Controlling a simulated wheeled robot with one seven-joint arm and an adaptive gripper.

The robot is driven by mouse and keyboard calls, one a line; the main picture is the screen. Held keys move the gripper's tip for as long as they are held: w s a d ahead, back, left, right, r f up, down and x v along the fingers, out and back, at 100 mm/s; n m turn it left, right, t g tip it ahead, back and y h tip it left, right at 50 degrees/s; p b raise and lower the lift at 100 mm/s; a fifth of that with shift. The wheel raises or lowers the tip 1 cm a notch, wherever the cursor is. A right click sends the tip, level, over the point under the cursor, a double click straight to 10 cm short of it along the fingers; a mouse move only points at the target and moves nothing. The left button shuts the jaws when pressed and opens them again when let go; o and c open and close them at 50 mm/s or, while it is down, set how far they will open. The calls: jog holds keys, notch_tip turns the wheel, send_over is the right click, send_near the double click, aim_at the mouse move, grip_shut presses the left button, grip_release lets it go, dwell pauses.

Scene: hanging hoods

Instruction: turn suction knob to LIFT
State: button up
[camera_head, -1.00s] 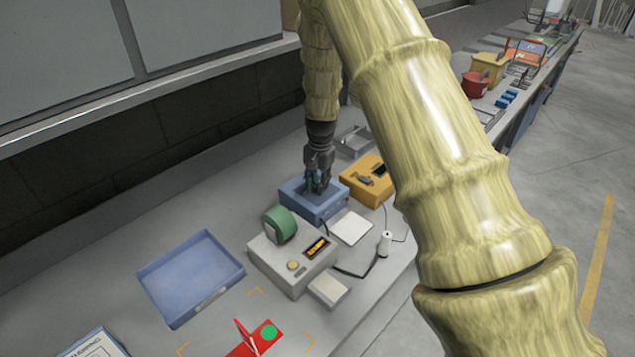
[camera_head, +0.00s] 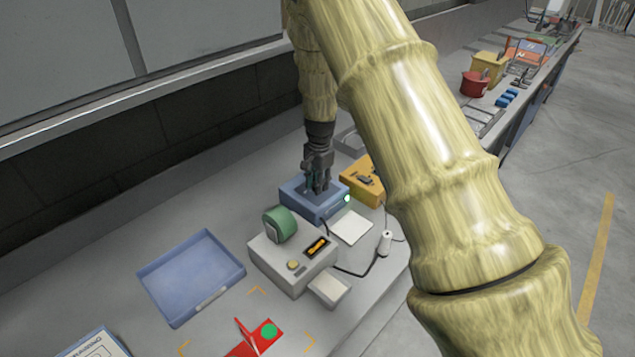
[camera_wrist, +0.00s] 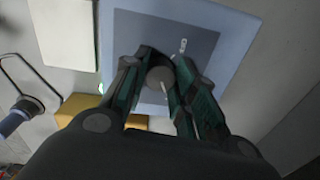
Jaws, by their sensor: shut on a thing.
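The blue box (camera_head: 308,208) stands on the bench, with a small lit light (camera_head: 347,198) at its right side. My gripper (camera_head: 317,188) points down onto its top, and the knob is hidden behind the fingers in the head view. A small white mark (camera_wrist: 182,45) shows beyond the knob. I cannot read any label there.
A white device (camera_head: 275,262) with a green roll (camera_head: 281,223) stands in front of the box. An orange device (camera_head: 362,183) sits behind right. A blue tray (camera_head: 190,277) and a red item (camera_head: 243,347) lie on the bench. My arm covers much of the right side.

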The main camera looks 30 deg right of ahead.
jog(key=o, duration=1.1)
jog(key=shift+c, duration=0.2)
jog(key=shift+r, duration=0.15)
notch_tip(320, 180, up, 12)
jog(key=shift+s+d+f, duration=0.15)
jog(key=shift+s+f, duration=0.05)
jog(key=shift+s, duration=0.05)
